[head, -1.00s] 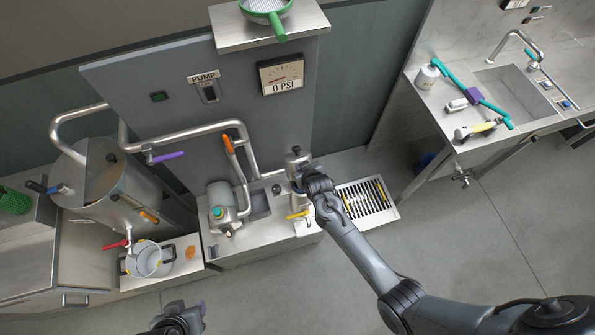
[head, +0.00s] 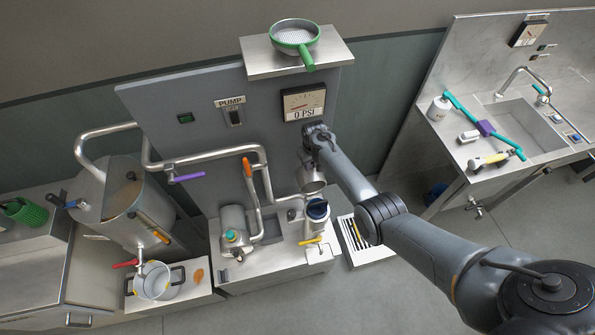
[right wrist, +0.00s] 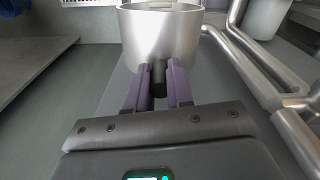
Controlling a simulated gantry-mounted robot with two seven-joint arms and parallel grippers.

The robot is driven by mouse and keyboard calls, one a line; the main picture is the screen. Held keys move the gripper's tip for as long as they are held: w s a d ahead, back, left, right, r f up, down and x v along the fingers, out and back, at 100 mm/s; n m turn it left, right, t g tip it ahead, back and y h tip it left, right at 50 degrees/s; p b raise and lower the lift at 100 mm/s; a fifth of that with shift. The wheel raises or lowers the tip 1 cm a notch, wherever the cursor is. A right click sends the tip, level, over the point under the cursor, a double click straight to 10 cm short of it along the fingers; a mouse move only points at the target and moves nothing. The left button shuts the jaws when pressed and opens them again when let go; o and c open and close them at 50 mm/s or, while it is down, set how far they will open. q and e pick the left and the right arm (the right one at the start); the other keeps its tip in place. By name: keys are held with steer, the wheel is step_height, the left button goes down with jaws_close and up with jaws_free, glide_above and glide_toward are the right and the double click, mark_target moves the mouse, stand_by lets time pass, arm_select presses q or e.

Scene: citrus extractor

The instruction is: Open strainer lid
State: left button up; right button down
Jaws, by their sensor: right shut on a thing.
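The strainer lid (head: 312,181) is a metal, cup-like piece with a short black handle. In the head view it is above and slightly left of the round strainer housing (head: 318,211), whose top shows dark blue. In the right wrist view the lid (right wrist: 160,35) is a pale metal cylinder. My right gripper (head: 313,155) is above the lid. In the right wrist view its purple fingers (right wrist: 159,72) are shut on the black handle (right wrist: 159,88). Whether the lid touches the housing is hard to tell. My left gripper is out of view.
A pump (head: 232,228) and bent pipes stand left of the housing. A yellow-handled valve (head: 311,240) is in front. The panel with a pressure gauge (head: 304,104) rises behind my gripper. A green-handled colander (head: 295,36) sits on the shelf above.

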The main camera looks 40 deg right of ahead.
steer(key=shift+w+d+f, duration=0.15)
steer(key=shift+w, duration=0.1)
stand_by(0.3)
steer(key=c, duration=1)
jaws_free()
